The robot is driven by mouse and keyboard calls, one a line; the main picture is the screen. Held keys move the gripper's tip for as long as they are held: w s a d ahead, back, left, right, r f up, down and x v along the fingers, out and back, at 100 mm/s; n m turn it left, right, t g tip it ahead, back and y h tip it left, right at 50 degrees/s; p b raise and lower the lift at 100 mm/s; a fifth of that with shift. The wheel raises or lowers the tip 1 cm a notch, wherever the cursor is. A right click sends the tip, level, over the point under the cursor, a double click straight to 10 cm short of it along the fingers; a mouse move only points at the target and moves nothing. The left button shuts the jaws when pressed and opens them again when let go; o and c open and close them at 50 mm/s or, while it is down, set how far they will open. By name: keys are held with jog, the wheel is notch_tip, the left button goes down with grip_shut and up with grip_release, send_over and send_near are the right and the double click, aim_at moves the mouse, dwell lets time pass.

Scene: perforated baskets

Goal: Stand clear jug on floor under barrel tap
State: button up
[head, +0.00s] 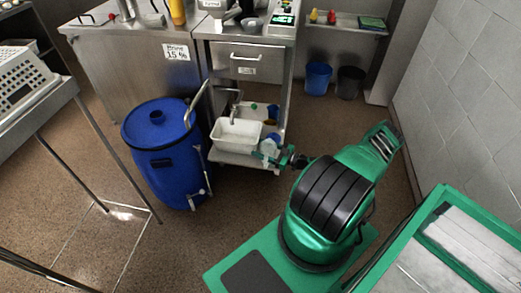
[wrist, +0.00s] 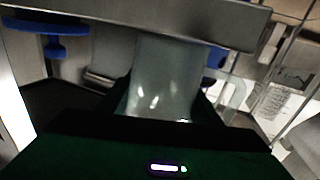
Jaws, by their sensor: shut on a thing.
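The clear jug (wrist: 165,75) is held between the dark fingers of my gripper (wrist: 165,104) in the wrist view, and its handle (wrist: 238,92) shows on the right. In the head view, the jug (head: 269,145) is small and pale, at the front right of the low shelf; my gripper (head: 268,156) is shut on it. Whether the jug touches the shelf cannot be told. The blue barrel (head: 158,135) stands on the floor to the left, with a tap (head: 202,192) low on its right side.
A white tub (head: 236,134) sits on the low steel shelf (head: 246,160), close left of my gripper. A steel rack (head: 60,101) stands at left. Blue and black bins (head: 318,78) stand at the back. Brown floor in front of the barrel is open.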

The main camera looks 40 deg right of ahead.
jog(key=shift+w+f, duration=0.1)
jog(key=shift+f, duration=0.05)
jog(key=o, duration=1.1)
